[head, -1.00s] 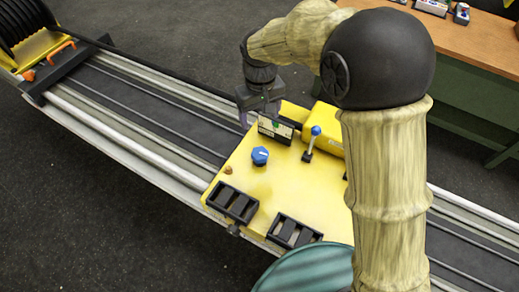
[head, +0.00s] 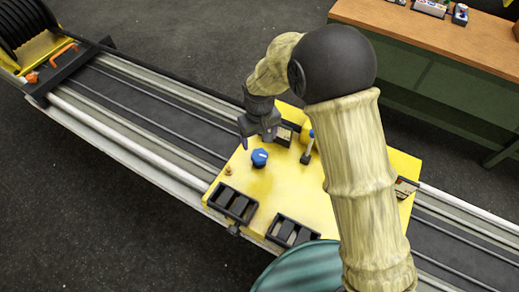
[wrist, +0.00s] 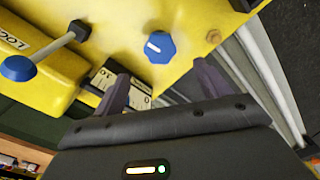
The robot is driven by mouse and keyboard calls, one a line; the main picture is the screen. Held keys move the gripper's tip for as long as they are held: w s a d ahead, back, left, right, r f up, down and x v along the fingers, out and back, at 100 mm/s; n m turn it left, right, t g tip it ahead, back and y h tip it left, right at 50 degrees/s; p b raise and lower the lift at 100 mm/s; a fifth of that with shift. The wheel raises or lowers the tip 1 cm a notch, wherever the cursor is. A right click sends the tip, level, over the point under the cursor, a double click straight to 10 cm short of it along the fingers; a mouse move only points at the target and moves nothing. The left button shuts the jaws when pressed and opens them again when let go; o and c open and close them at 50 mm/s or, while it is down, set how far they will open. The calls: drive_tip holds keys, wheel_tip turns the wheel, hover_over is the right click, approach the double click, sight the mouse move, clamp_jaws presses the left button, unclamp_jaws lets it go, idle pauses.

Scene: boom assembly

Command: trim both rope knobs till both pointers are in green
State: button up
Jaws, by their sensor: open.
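A blue knob (head: 259,158) with a white mark stands on the yellow panel (head: 285,190); it also shows in the wrist view (wrist: 160,47). My gripper (head: 257,142) is open and empty, just behind and above this knob, not around it. In the wrist view its two fingers (wrist: 163,88) are spread apart, with the knob beyond them. A gauge (head: 284,133) behind the knob is partly covered by my gripper; its pointer cannot be read. A second gauge (head: 405,187) shows at the panel's right, its pointer too small to read. The other knob is not visible; my arm covers part of the panel.
A lever with a blue ball (head: 311,135) stands right of the knob, close to my gripper, beside a yellow housing (wrist: 50,75). Black rocker pedals (head: 232,204) line the panel's front edge. A rail boom runs underneath; a workbench (head: 440,30) stands at the back right.

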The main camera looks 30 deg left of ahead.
sight(259, 154)
wheel_tip(259, 154, down, 9)
drive_tip(key=shift+r+p, duration=0.15)
drive_tip(key=shift+p, duration=1.05)
drive_tip(key=c, duration=1)
